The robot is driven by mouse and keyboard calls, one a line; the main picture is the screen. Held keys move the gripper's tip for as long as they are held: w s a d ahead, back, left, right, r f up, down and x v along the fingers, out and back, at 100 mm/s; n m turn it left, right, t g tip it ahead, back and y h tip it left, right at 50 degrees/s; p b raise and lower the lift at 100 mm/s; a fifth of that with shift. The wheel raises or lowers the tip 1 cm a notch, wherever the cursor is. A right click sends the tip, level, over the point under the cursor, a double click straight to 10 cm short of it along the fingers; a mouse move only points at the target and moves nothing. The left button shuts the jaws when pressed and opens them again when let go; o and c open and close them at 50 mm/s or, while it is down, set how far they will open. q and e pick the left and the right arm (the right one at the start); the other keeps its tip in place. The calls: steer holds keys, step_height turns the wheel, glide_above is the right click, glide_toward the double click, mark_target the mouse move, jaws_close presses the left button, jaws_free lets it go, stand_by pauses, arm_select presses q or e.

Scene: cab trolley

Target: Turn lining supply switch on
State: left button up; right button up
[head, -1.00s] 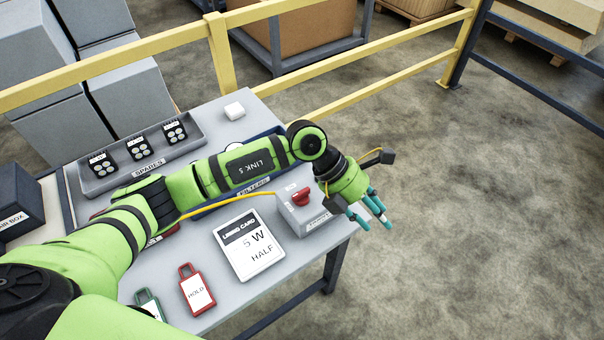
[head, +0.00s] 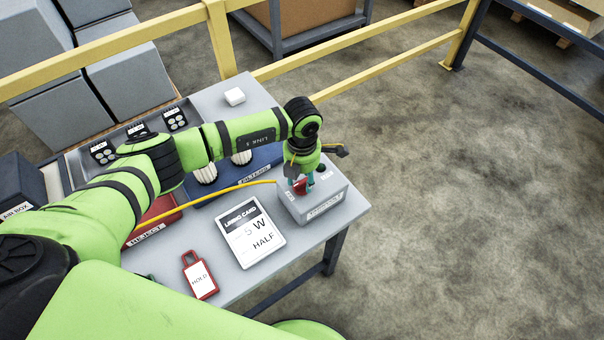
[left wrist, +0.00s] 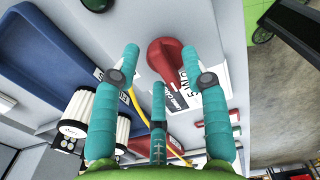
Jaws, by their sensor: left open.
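The supply switch is a grey box (head: 318,206) with a red rotary knob (head: 300,187) on top. It stands at the right front corner of the grey table, with a yellow cable at its left side. My left gripper (head: 302,181) points down over the box, its teal fingers at the knob and partly hiding it. In the left wrist view the red knob (left wrist: 168,58) shows between the spread, open fingers (left wrist: 160,68). I cannot tell whether they touch it. The knob's position marks are not readable. My right gripper is not in view.
The lining card (head: 250,232) and red HOLD tag (head: 199,276) lie left of the box. A yellow rail (head: 360,85) runs behind. Open floor lies right.

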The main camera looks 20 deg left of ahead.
arm_select(q)
jaws_close()
steer(key=shift+f+m+b, duration=0.2)
steer(key=shift+m+b, duration=0.4)
steer(key=shift+b, duration=0.4)
steer(key=m+b, duration=0.4)
steer(key=b, duration=0.2)
steer(key=m+b, duration=0.5)
steer(key=b, duration=0.1)
steer(key=m+b, duration=0.5)
steer(key=b, duration=0.1)
steer(key=shift+s+d, duration=0.15)
steer(key=shift+d, duration=0.2)
steer(key=shift+s+r+m+b, duration=0.1)
steer(key=shift+r+m+b, duration=0.05)
steer(key=shift+m+b, duration=1.25)
jaws_free()
